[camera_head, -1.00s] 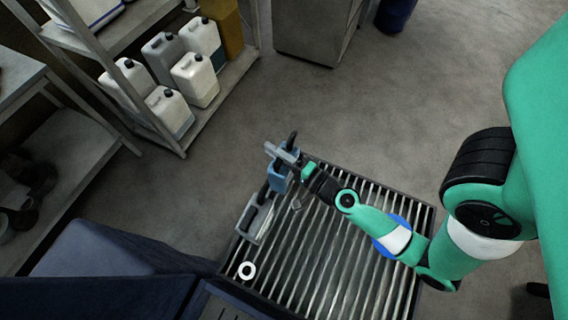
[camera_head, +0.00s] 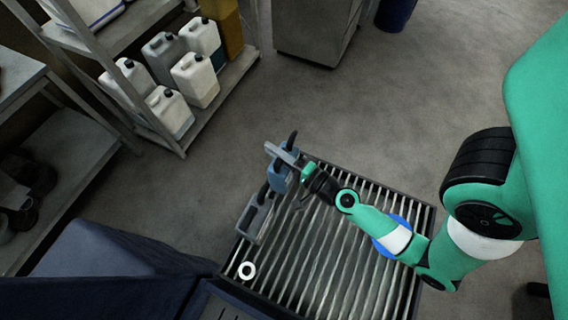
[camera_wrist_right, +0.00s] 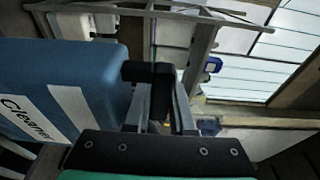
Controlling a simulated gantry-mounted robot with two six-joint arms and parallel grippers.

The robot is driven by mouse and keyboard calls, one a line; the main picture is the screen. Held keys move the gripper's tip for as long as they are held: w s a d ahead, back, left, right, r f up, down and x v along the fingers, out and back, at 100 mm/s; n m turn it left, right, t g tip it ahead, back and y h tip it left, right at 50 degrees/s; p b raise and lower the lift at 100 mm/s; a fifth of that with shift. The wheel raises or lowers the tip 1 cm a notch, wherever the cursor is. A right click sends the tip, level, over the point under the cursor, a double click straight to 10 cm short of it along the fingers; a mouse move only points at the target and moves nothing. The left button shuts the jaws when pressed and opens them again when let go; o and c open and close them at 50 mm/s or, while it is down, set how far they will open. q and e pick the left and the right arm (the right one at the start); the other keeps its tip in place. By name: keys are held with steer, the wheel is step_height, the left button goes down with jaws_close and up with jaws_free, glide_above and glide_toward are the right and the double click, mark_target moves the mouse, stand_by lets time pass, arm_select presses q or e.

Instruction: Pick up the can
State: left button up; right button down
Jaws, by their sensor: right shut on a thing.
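The can is a blue jug (camera_head: 279,176) at the far left corner of the slatted grate in the head view. In the right wrist view the blue can (camera_wrist_right: 65,85) fills the left side, lying sideways in the picture, with a white label reading "Cleaner" and a black cap. My right gripper (camera_head: 284,154) is at the can's top. In the right wrist view the gripper (camera_wrist_right: 161,95) is shut on the can's black cap end. I cannot tell whether the can's base touches the grate. My left gripper is not in view.
A slatted grate (camera_head: 330,250) lies under my right arm. A grey open-framed item (camera_head: 257,218) and a white ring (camera_head: 247,271) are at its left side. A shelf with several white jugs (camera_head: 195,79) stands at the back left. The floor (camera_head: 330,120) behind the grate is clear.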

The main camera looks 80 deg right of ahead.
steer(key=shift+r, duration=0.2)
step_height(320, 180, up, 10)
steer(key=p, duration=1)
steer(key=shift+f, duration=0.1)
steer(key=c, duration=1.4)
jaws_free()
jaws_close()
